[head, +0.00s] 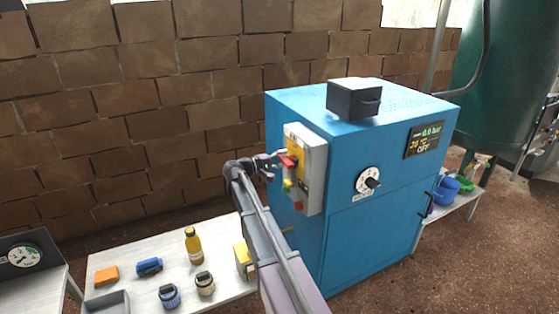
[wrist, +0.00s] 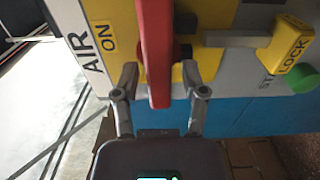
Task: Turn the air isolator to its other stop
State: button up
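The air isolator is a grey box (head: 315,178) with a yellow plate on the side of the blue cabinet. Its red handle (head: 287,161) shows in the head view, and large in the wrist view (wrist: 155,50). The handle lies beside the ON label (wrist: 108,41) and the word AIR (wrist: 103,66). My gripper (wrist: 160,76) is open, with one finger on each side of the handle. A narrow gap shows between each finger and the handle. In the head view my gripper (head: 270,163) is at the handle. The handle's pivot is partly hidden.
A yellow LOCK piece (wrist: 291,45) and a green button (wrist: 303,79) sit near the handle. The blue cabinet (head: 375,235) carries a dial (head: 368,181) and display (head: 424,138).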

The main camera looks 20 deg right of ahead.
jog(key=shift+a, duration=0.1)
jog(key=shift+a, duration=0.1)
jog(key=a, duration=1.1)
jog(key=shift+s+a, duration=0.2)
jog(key=shift+a, duration=0.1)
dwell(0.4)
